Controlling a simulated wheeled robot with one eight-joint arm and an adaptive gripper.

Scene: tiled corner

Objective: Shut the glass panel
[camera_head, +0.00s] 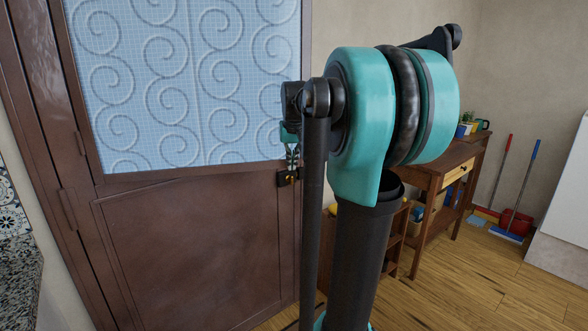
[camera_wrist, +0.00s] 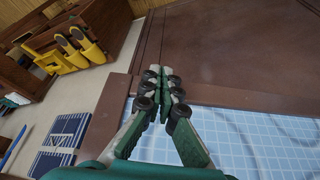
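The glass panel (camera_head: 185,75) is light blue with a raised swirl pattern, set in the upper part of a brown door (camera_head: 190,250). It also shows in the wrist view (camera_wrist: 260,140) at the lower right. A small dark latch with a brassy spot (camera_head: 288,178) sits at the door's right edge, just below the glass. My gripper (camera_head: 293,160) is in front of that edge, just above the latch, partly hidden by my arm. In the wrist view my gripper's fingertips (camera_wrist: 165,78) are together over the brown frame, with nothing visible between them. Contact with the door cannot be told.
A wooden table (camera_head: 440,170) with small items stands at the right. Yellow slippers (camera_wrist: 80,50) hang on wooden furniture in the wrist view. A patterned counter (camera_head: 18,250) is at the left edge.

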